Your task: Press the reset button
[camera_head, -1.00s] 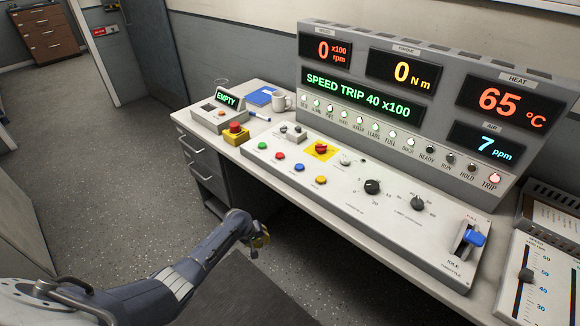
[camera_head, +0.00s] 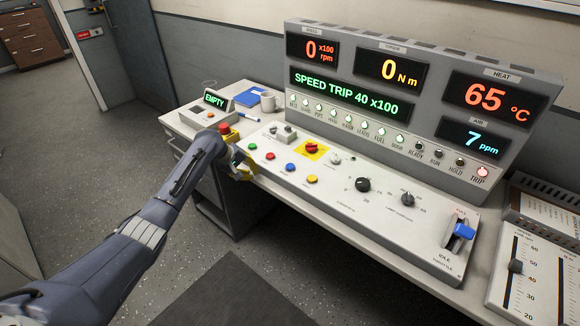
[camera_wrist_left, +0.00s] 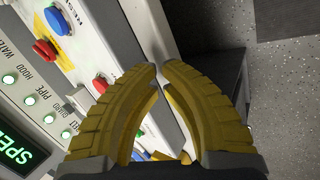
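The grey control panel (camera_head: 330,196) has a front row of green (camera_head: 253,146), red (camera_head: 270,156), blue (camera_head: 290,167) and yellow (camera_head: 312,179) buttons. I cannot read in the head view which label says reset. My left gripper (camera_head: 246,165) is beside the panel's front left edge, partly hidden by its own wrist. In the left wrist view its yellow fingers (camera_wrist_left: 160,68) have their tips almost together with nothing between them. My right gripper is not in view.
A red mushroom button on a yellow base (camera_head: 225,131) stands just behind my left wrist. A red control (camera_head: 311,147) sits on a yellow plate. A mug (camera_head: 267,101), the instrument display (camera_head: 415,100) and a blue lever (camera_head: 464,231) are further off.

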